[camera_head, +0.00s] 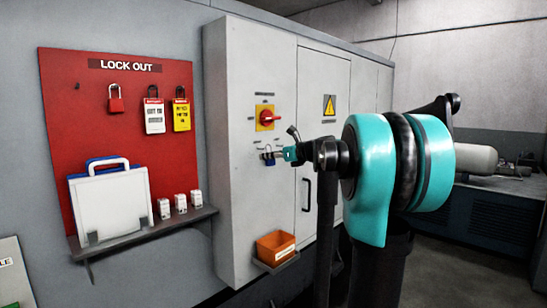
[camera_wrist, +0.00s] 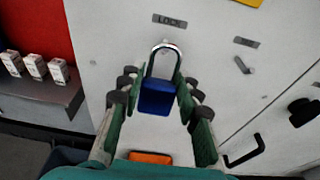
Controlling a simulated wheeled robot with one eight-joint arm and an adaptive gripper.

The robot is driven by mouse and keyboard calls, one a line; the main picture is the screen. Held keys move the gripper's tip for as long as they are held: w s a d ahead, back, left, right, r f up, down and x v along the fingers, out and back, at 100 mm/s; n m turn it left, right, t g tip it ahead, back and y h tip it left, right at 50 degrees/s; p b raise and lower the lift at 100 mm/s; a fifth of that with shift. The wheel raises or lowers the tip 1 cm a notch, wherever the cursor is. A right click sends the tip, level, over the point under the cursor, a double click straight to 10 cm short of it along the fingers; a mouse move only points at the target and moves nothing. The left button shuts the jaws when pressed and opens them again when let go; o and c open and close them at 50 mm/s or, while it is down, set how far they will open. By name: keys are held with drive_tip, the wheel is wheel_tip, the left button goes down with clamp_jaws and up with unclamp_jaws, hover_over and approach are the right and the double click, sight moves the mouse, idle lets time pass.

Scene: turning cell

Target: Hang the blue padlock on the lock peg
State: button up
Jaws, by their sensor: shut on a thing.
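The blue padlock (camera_wrist: 157,98) is between the fingers of my gripper (camera_wrist: 158,84), which is shut on its body. Its silver shackle (camera_wrist: 165,44) points up, just below the LOCK label (camera_wrist: 169,20) on the grey cabinet door. In the head view the padlock (camera_head: 270,159) is close to the cabinet front, below the red rotary switch, with my gripper (camera_head: 289,154) to its right. The lock peg is not clearly seen; I cannot tell whether the shackle is around it.
A second small peg (camera_wrist: 243,65) sticks out to the right under its own label. An orange bin (camera_head: 275,248) sits low on the cabinet. The red lockout board (camera_head: 60,120) and a shelf (camera_head: 145,233) with small boxes are to the left. A black door handle (camera_head: 305,195) is at right.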

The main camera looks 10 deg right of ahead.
drive_tip(key=shift+x, duration=1.4)
drive_tip(key=shift+w+a+f, duration=0.25)
drive_tip(key=shift+w+a, duration=0.1)
drive_tip(key=shift+w, duration=0.1)
drive_tip(key=o, duration=1.3)
drive_tip(key=shift+c, duration=0.2)
drive_tip(key=shift+d, duration=0.1)
